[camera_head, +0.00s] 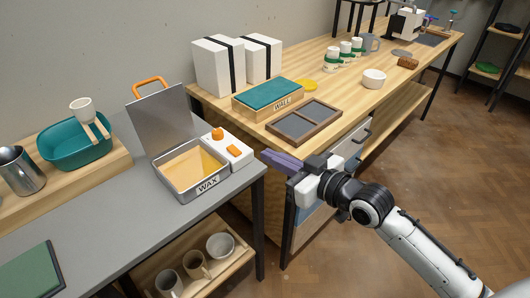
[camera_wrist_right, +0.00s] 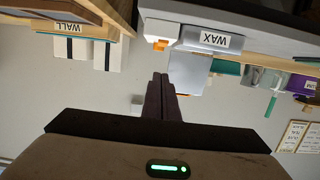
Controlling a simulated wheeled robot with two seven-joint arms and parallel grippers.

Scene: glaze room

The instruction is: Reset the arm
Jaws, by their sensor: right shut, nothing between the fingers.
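My right gripper (camera_head: 270,157) comes in from the lower right in the head view. Its purple-grey fingers are closed together with nothing between them. The fingertips are in the air at the right end of the grey table, just right of the open wax box (camera_head: 161,186). In the right wrist view the shut fingers (camera_wrist_right: 162,84) point away over a grey wall, and the picture is upside down. The wax box front with its label also shows there (camera_wrist_right: 215,41). My left gripper is in neither view.
The grey table (camera_head: 115,222) holds a teal basin (camera_head: 62,152) and a metal pitcher (camera_head: 20,174). The wooden workbench (camera_head: 345,92) carries a box marked WALL (camera_head: 284,109), a divided dark tray (camera_head: 308,126), white boxes and cups. Open floor (camera_head: 450,160) lies at right.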

